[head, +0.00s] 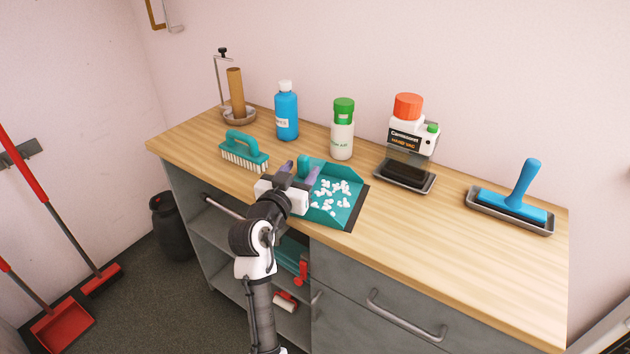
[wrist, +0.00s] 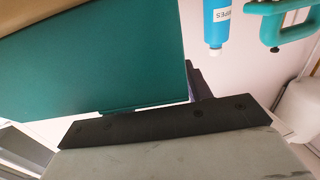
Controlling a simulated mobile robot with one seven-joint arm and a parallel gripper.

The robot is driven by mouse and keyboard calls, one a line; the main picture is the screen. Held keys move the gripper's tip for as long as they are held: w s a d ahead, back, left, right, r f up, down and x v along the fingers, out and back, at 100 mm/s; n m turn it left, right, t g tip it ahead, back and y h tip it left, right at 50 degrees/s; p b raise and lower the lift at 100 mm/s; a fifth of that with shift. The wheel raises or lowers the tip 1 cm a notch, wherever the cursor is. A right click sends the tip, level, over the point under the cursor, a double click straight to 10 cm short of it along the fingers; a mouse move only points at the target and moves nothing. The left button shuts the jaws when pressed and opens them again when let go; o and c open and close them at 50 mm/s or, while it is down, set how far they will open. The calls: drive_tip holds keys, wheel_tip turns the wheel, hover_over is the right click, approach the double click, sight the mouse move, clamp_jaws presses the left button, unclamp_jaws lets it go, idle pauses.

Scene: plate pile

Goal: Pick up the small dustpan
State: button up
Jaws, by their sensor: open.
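The small teal dustpan (head: 348,212) lies on the wooden counter, with several white crumbs in its pan. Its upright teal handle (head: 304,165) stands at the pan's back left. My gripper (head: 299,172) is open, low over the counter at the dustpan's left side. Its two purple-grey fingers appear on either side of the handle, without visibly gripping it. Whether either finger touches the handle cannot be told. In the wrist view a large teal surface (wrist: 100,65), seemingly the dustpan, fills the upper left; the handle is not clear there.
A teal brush (head: 243,153) stands left of the dustpan. A blue-handled tool (head: 515,205) rests in a tray at right. The counter's front right is clear.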

drive_tip(key=shift+x, duration=0.85)
drive_tip(key=shift+c, duration=0.3)
drive_tip(key=shift+r, duration=0.1)
clamp_jaws()
